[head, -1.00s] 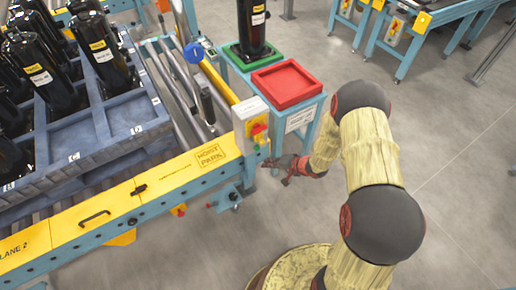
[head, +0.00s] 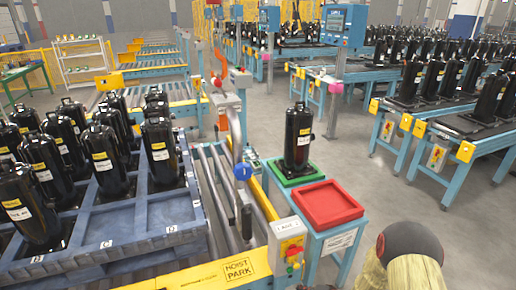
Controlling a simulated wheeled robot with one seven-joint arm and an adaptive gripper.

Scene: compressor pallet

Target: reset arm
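My arm (head: 412,250) shows only as a dark joint and a tan link at the bottom right of the head view. My gripper is out of the picture now, below the bottom edge or hidden.
A blue pallet (head: 150,240) of black compressors (head: 105,160) sits on the conveyor at left. A blue stand holds a green tray (head: 312,177) with one upright compressor (head: 298,138) and an empty red tray (head: 327,205). A switch box (head: 287,240) is beside it. Grey floor (head: 400,195) is clear at right.

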